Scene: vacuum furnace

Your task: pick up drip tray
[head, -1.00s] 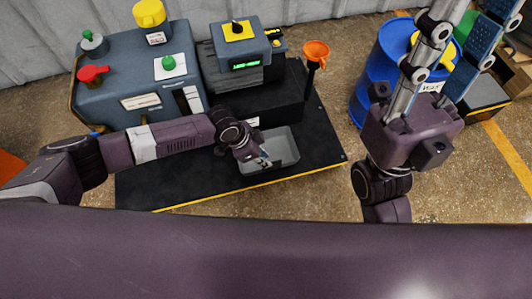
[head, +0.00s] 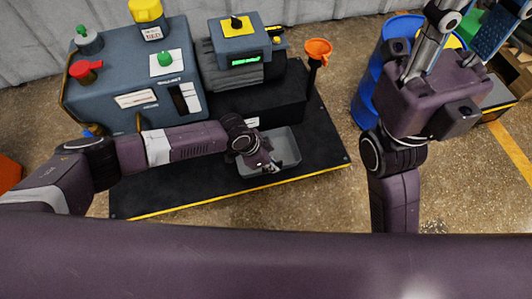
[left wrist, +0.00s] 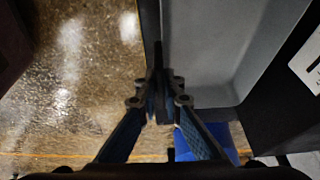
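The drip tray (head: 288,148) is a grey, shallow, open box on the black platform, in front of the dark machine block in the head view. My left gripper (head: 270,167) is at its near rim. In the left wrist view the tray's grey inside (left wrist: 215,45) fills the upper right. There the fingers (left wrist: 160,95) are closed together with the tray's dark rim between them. I cannot tell whether the tray is clear of the platform. My right gripper (head: 435,60) is raised at the upper right, away from the tray; its fingertips are not clearly shown.
The black platform (head: 190,188) has a yellow front edge. Behind the tray stand a grey-blue machine (head: 120,90) with red and green knobs and a unit with a green display (head: 245,61).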

